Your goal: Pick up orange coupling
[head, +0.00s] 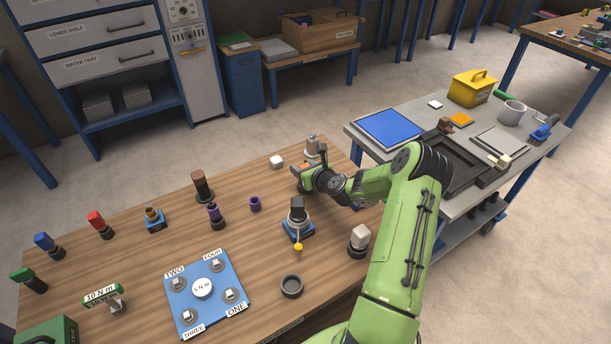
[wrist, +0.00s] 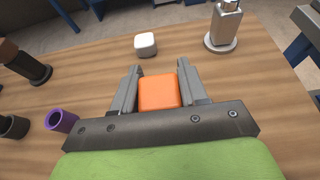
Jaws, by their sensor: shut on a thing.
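The orange coupling (wrist: 158,92) shows as a rounded orange block between the two grey fingers of my gripper (wrist: 159,74) in the wrist view. My gripper is shut on it. In the head view, my gripper (head: 303,174) is near the back right of the wooden table, and a little of the orange coupling (head: 306,166) shows at its fingers. The coupling's lower part is hidden, and I cannot tell whether it touches the table.
A white cube (head: 277,161) and a grey metal post on a round base (head: 312,146) stand just beyond my gripper. A purple ring (head: 255,204) and a blue-based fixture with a yellow-tipped lever (head: 298,222) are nearer.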

